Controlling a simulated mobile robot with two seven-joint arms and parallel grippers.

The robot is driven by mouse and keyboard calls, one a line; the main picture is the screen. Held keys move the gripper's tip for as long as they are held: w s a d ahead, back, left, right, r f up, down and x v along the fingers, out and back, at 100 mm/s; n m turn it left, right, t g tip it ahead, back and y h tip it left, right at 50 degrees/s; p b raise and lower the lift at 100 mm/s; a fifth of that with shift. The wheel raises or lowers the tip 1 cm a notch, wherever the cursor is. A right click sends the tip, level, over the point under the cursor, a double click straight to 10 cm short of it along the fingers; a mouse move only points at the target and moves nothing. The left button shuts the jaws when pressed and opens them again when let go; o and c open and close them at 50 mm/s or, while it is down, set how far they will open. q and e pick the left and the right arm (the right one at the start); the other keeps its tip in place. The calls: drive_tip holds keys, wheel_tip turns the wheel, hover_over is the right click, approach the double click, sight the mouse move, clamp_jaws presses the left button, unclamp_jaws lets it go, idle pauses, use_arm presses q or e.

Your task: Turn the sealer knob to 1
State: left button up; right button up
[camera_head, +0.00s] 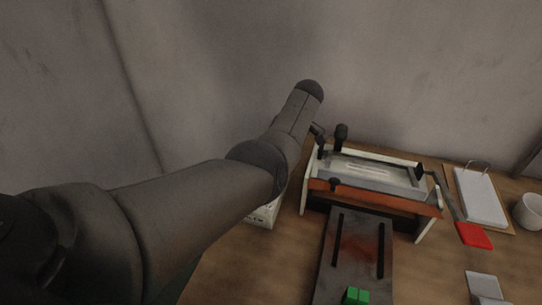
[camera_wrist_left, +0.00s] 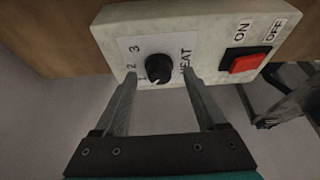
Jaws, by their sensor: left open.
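In the left wrist view a pale sealer control box (camera_wrist_left: 205,22) carries a round black knob (camera_wrist_left: 158,68). The numbers 1, 2 and 3 and the word HEAT are printed around the knob. I cannot clearly tell which number the knob points to. My left gripper (camera_wrist_left: 159,74) is open, with one fingertip on each side of the knob and visible room around it. In the head view my left arm covers the gripper and most of the white box (camera_head: 265,213). My right gripper is in neither view.
A red ON/OFF switch (camera_wrist_left: 245,64) sits right of the knob. In the head view an orange and white frame (camera_head: 375,197) stands beside the arm, with a dark slotted board (camera_head: 357,250) in front. A clipboard (camera_head: 478,197), red piece (camera_head: 474,235) and white cup (camera_head: 530,210) lie right.

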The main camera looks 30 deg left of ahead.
use_arm(q)
drive_tip(key=p+v, duration=0.2)
drive_tip(key=v, duration=1.3)
drive_tip(key=shift+f, duration=0.1)
